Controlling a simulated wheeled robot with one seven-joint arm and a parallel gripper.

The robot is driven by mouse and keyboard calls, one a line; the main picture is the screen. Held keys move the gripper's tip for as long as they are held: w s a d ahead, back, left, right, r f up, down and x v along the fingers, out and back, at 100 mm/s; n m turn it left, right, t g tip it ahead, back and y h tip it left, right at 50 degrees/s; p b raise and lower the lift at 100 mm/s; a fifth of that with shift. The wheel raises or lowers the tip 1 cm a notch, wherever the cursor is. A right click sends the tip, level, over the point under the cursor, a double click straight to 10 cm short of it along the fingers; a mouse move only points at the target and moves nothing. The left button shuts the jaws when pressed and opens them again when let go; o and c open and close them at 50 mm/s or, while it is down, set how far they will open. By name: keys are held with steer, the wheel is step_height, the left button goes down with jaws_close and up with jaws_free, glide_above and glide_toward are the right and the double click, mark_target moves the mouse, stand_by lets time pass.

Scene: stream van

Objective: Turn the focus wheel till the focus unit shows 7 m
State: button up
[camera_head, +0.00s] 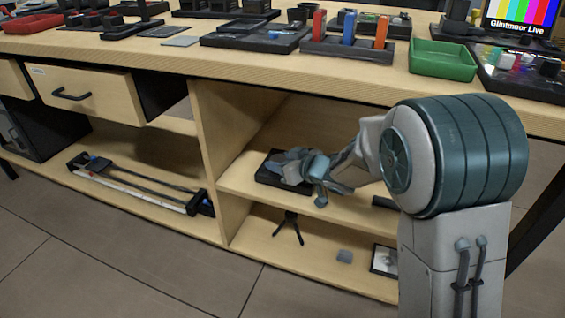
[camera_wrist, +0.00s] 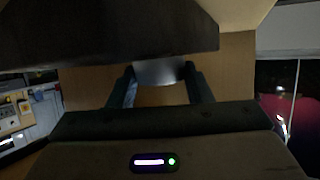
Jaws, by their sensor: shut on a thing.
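My gripper (camera_head: 292,163) reaches into the upper open shelf under the desk, at a dark flat unit (camera_head: 268,178) that looks like the focus unit. In the wrist view, my two fingers (camera_wrist: 160,80) stand either side of a grey rounded piece, apparently the focus wheel (camera_wrist: 158,72), and are shut on it. The dark body of the unit (camera_wrist: 110,32) fills the top of that view. My arm and gripper cover much of the unit in the head view. No distance reading can be made out in either view.
The shelf board (camera_head: 235,178) lies under the unit, and the desk top (camera_head: 170,58) runs close above my arm. A wooden divider (camera_head: 218,135) stands to the left. A small black tripod (camera_head: 289,226) and a framed picture (camera_head: 384,260) are on the lower shelf.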

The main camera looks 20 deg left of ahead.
steer(key=shift+s+a+m+t+h+b, duration=0.1)
steer(key=shift+s+m+t+h+b, duration=0.1)
steer(key=shift+m+t+h, duration=0.55)
steer(key=shift+s+a+m+t+h+b, duration=0.1)
steer(key=shift+m+t+h+b, duration=0.1)
steer(key=shift+m+t+h, duration=0.5)
steer(key=shift+a+m+t+h+p, duration=0.15)
steer(key=shift+m+t+h+p, duration=0.85)
steer(key=shift+m, duration=0.45)
steer(key=m+h+p, duration=0.1)
steer(key=p, duration=0.1)
steer(key=m+h+p, duration=0.1)
steer(key=p, duration=0.2)
steer(key=m+t+h+p, duration=0.1)
steer(key=h+p, duration=0.1)
steer(key=shift+s+a+r+m+p, duration=0.1)
steer(key=shift+a+r+m+p, duration=0.1)
steer(key=shift+r+m+p, duration=0.2)
steer(key=m+h+p, duration=0.2)
steer(key=p, duration=0.3)
steer(key=shift+a+f+h, duration=0.1)
steer(key=shift+f+h, duration=0.05)
steer(key=shift+h, duration=0.1)
steer(key=shift+f+m+h+p, duration=0.15)
steer(key=shift+m+h+p, duration=0.4)
steer(key=shift+p, duration=0.4)
steer(key=shift+f+h+p, duration=0.15)
steer(key=shift+h+p, duration=0.1)
steer(key=shift+p, duration=0.1)
